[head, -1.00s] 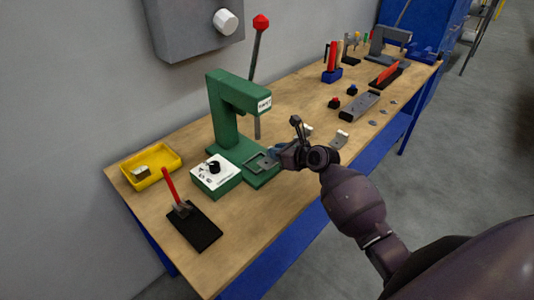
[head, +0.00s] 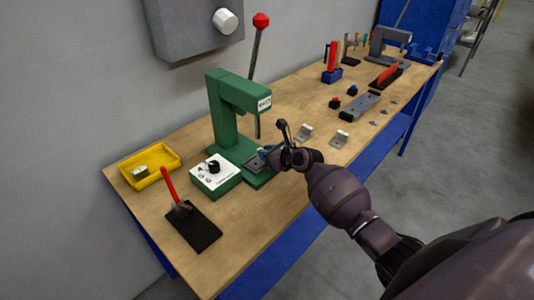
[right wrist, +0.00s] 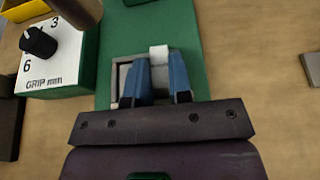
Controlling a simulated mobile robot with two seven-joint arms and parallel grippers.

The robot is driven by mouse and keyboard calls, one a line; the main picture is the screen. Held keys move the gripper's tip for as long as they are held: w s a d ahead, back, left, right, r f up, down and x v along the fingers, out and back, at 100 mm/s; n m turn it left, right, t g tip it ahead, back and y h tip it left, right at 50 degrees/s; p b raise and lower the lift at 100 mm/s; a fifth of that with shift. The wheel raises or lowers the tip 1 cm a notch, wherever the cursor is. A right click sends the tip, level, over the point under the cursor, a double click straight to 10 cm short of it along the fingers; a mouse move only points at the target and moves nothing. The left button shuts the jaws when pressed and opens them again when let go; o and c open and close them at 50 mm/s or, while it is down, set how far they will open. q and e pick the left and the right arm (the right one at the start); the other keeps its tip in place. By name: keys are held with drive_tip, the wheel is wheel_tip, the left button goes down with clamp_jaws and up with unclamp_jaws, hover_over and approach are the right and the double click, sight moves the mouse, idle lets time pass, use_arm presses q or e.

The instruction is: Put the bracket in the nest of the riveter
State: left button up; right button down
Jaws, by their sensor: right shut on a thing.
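The green riveter (head: 222,115) stands on the bench, its nest (head: 253,165) a grey square frame on the green base. The nest also shows in the right wrist view (right wrist: 116,82). My right gripper (head: 264,152) is over the nest, under the riveter's head. In the right wrist view its blue fingers (right wrist: 158,82) are shut on a bracket, whose pale tab (right wrist: 158,53) shows at the fingertips. The bracket appears within the frame's outline; whether it touches the nest floor cannot be told. The fingers hide most of it. My left gripper is not in view.
A white-topped control box with a dial (head: 215,172) stands left of the nest. A yellow bin (head: 163,155) and a black pad with a red-handled tool (head: 195,228) lie further left. Two loose brackets (head: 304,132) (head: 341,138) lie to the right. The red-knobbed lever (head: 261,22) rises above.

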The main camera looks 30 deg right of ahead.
drive_tip(key=shift+f, duration=0.15)
drive_tip(key=c, duration=1)
unclamp_jaws()
drive_tip(key=shift+c, duration=0.2)
drive_tip(key=shift+s+r, duration=0.15)
drive_tip(key=shift+r, duration=0.05)
drive_tip(key=p+v, duration=0.1)
drive_tip(key=v, duration=1)
drive_tip(key=shift+s+d+p, duration=0.2)
drive_tip(key=shift+s+p, duration=0.1)
drive_tip(key=shift+s, duration=0.05)
drive_tip(key=shift+r, duration=0.1)
